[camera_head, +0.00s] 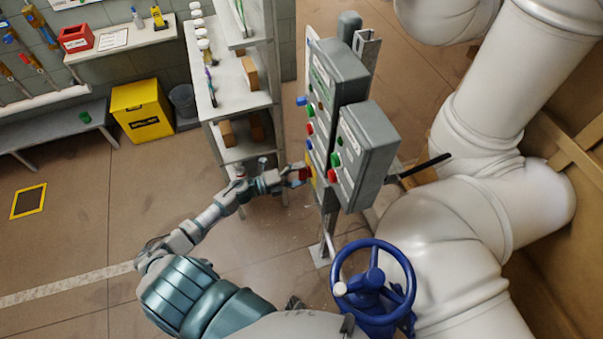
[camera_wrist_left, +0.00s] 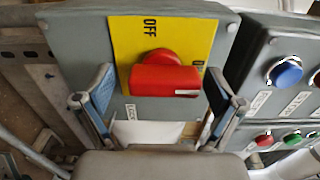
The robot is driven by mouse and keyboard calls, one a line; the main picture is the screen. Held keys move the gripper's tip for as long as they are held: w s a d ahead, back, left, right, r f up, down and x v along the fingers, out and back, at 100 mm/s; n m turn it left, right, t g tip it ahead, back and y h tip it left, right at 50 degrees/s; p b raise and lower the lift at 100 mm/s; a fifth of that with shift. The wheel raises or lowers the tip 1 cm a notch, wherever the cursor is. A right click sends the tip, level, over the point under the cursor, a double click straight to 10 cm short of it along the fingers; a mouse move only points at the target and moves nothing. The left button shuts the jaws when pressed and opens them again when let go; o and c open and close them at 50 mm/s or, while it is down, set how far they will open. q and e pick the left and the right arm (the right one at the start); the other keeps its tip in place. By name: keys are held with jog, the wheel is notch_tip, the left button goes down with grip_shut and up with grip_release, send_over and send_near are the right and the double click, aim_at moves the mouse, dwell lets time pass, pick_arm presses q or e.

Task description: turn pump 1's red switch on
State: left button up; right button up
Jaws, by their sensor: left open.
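The red switch (camera_wrist_left: 165,75) is a rotary knob on a yellow plate (camera_wrist_left: 205,32) marked OFF, on a grey box (camera_wrist_left: 90,35). In the left wrist view it lies between the two fingers of my left gripper (camera_wrist_left: 160,103), which is open, with a finger on each side and visible gaps to the knob. The knob's handle lies crosswise in that view. My right gripper is not in view.
Grey button boxes (camera_head: 368,155) with red, green and blue buttons stand on the panel post. A blue valve wheel (camera_head: 373,285) is in front, large white pipes (camera_head: 480,230) are at right. A shelf (camera_head: 230,88) stands behind my left arm. A yellow bin (camera_head: 142,108) is at left.

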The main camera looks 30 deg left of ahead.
pick_arm(q)
jog(key=v, duration=1.2)
jog(key=s+a+f+n+g+y, duration=0.1)
jog(key=s+a+f+n+y, duration=0.25)
jog(key=f, duration=0.65)
jog(key=s+f+n+y, duration=0.2)
jog(key=f+n+y, duration=0.2)
jog(key=f+n, duration=0.5)
jog(key=s+a+f+n+g+y, duration=0.1)
jog(key=s+a+f+n+y, duration=0.2)
jog(key=f, duration=0.9)
jog(key=s+d+f+n+g, duration=0.2)
jog(key=s+d+f, duration=0.4)
jog(key=s, duration=0.3)
jog(key=s+d+f+n+g+y, duration=0.1)
jog(key=s+d+f+n+g, duration=0.2)
jog(key=s, duration=0.7)
jog(key=s+d+f+n+g, duration=0.3)
jog(key=s+d+f+g, duration=0.2)
jog(key=s+d+f, duration=0.5)
jog(key=shift+s+d+f+g, duration=0.2)
jog(key=shift+d+f+g, duration=0.3)
jog(key=shift+f, duration=0.5)
